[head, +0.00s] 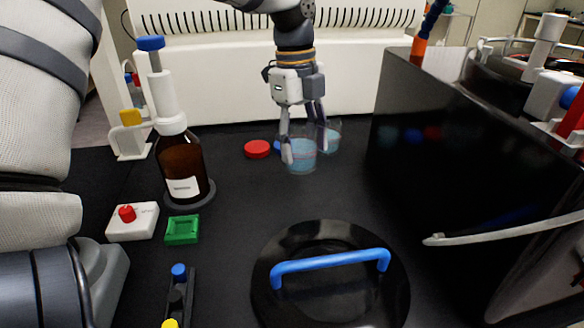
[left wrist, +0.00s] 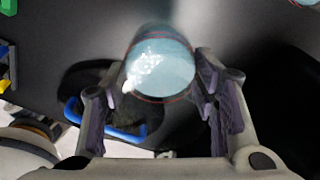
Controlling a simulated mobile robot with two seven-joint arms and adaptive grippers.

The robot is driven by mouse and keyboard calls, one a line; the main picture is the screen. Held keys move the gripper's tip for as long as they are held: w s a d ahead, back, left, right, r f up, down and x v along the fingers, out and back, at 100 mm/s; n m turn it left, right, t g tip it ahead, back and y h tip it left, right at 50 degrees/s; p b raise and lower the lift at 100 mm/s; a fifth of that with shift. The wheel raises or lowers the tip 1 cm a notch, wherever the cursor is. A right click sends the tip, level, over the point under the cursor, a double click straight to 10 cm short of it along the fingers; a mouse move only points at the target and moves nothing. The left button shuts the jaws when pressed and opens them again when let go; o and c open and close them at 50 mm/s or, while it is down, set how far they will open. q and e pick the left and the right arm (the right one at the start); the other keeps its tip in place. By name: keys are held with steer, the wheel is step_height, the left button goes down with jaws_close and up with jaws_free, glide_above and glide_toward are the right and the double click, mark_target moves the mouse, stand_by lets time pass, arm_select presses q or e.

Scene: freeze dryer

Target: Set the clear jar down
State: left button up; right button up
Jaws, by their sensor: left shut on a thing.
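The clear jar (head: 301,158), with pale blue contents, is between the fingers of my left gripper (head: 304,146) in the head view. The gripper points down and is shut on the jar. The jar is upright, at or just above the black bench top; I cannot tell if its base touches. In the left wrist view, the jar (left wrist: 160,68) shows between the two fingers of my left gripper (left wrist: 150,84). A second clear jar (head: 333,136) stands just behind and to the right. My right gripper is not in view.
A red lid (head: 257,149) lies left of the jar. A brown bottle (head: 184,165) stands further left. A round black lid with a blue handle (head: 330,262) lies in front. A large black box (head: 450,165) bounds the right side. Bench between jar and black lid is clear.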

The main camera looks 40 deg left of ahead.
mark_target(296, 149)
arm_select(q)
steer(key=shift+w+a+f, duration=0.1)
steer(key=shift+a+f, duration=0.35)
steer(key=shift+f, duration=0.2)
steer(key=shift+w+a+f, duration=0.1)
steer(key=shift+a+f, duration=0.35)
steer(key=shift+f, duration=0.15)
steer(key=f, duration=0.1)
steer(key=a+f, duration=0.1)
steer(key=f, duration=0.3)
steer(key=shift+w+a+b, duration=0.15)
steer(key=shift+a+b, duration=0.2)
steer(key=shift+f, duration=0.1)
steer(key=o, duration=1.4)
steer(key=shift+c, duration=0.2)
step_height(296, 149, up, 12)
steer(key=a, duration=0.1)
steer(key=shift+a+p, duration=0.2)
steer(key=shift+p, duration=0.2)
